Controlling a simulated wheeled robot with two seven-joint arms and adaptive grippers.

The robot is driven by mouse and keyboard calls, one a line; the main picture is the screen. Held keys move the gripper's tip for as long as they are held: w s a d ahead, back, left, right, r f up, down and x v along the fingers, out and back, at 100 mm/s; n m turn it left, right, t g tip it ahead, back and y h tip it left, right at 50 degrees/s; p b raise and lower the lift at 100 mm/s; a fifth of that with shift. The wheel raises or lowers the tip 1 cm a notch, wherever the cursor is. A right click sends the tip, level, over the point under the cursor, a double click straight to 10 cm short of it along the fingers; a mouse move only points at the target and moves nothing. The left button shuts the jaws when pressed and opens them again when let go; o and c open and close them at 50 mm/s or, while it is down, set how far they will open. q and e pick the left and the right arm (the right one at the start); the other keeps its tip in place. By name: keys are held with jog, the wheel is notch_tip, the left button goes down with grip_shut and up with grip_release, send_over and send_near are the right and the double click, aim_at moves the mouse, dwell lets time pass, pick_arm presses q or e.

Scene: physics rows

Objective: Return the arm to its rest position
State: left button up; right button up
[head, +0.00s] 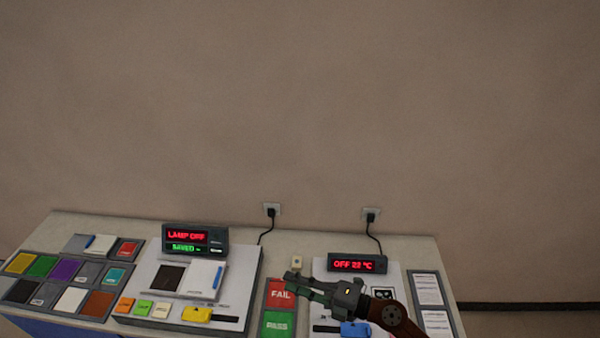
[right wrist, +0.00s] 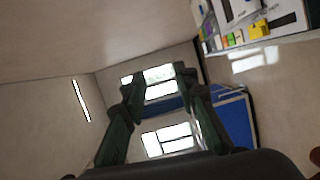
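My right arm (head: 393,314) comes in from the lower right of the head view, over the right part of the bench. Its right gripper (head: 299,284) points left, in front of the red FAIL pad and the device reading OFF 22 °C. In the right wrist view the two fingers of this gripper (right wrist: 158,80) stand apart with nothing between them, so it is open and empty. My left arm and left gripper do not show in either view.
The bench (head: 70,222) stands against a plain wall. It carries a LAMP OFF / SAVED display (head: 194,239), an OFF 22 °C display (head: 357,264), a tray of coloured samples (head: 66,268), a red FAIL pad (head: 281,291) and a green PASS pad (head: 278,325). Space above is clear.

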jog(key=w+d+r+m+t+h, duration=0.2)
jog(key=w+d+r+m+t, duration=0.3)
jog(key=d+r+m+t, duration=0.25)
jog(key=w+d+f+m+t+h, duration=0.2)
jog(key=d+m+t+h, duration=0.3)
jog(key=d+m+h, duration=0.45)
jog(key=s+d+f+m+g+h, duration=0.3)
jog(key=d+f+m+h, duration=0.15)
jog(key=d+f, duration=0.45)
jog(key=s+d+f+m+g+h, duration=0.3)
jog(key=d+f+m, duration=0.3)
jog(key=d, duration=0.4)
jog(key=s+f+m+g+y, duration=0.15)
jog(key=s+f+g, duration=0.35)
jog(key=s+f, duration=0.5)
jog(key=s+f+m+g+y, duration=0.15)
jog(key=s+f+g, duration=0.4)
jog(key=s, duration=0.75)
notch_tip(320, 180, down, 41)
jog(key=s+b, duration=0.3)
jog(key=b, duration=0.6)
jog(key=s+f+g+b, duration=0.1)
jog(key=s+f+b, duration=0.5)
jog(key=s+f, duration=1.2)
notch_tip(320, 180, down, 5)
jog(key=shift+s+a+n+g, duration=0.35)
jog(key=shift+s+n+g, duration=0.05)
jog(key=shift+n, duration=0.05)
